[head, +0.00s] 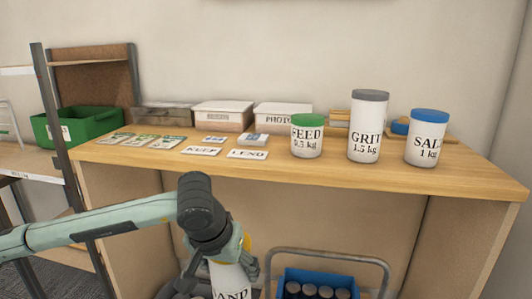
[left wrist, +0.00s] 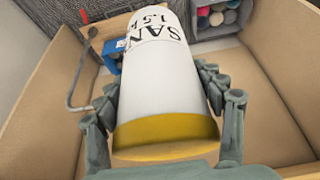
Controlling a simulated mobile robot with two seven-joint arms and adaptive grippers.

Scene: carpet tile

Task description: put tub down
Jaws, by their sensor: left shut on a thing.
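My left gripper (head: 222,272) is shut on a white tub marked SAND (head: 231,283), in front of the wooden unit and below its top. In the left wrist view the gripper (left wrist: 160,85) has its fingers on both sides of the sand tub (left wrist: 165,75), whose yellow lid (left wrist: 165,133) is nearest the camera. The tub's lower part is cut off in the head view, and I cannot tell whether its base touches anything. My right gripper is not in view.
On the wooden top (head: 390,185) stand a green-lidded FEED tub (head: 307,137), a grey-lidded GRIT tub (head: 368,127) and a blue-lidded SALT tub (head: 426,138). Label cards KEEP (head: 201,150) and LEND (head: 248,154) lie left of them. A blue crate (head: 318,277) of bottles stands below.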

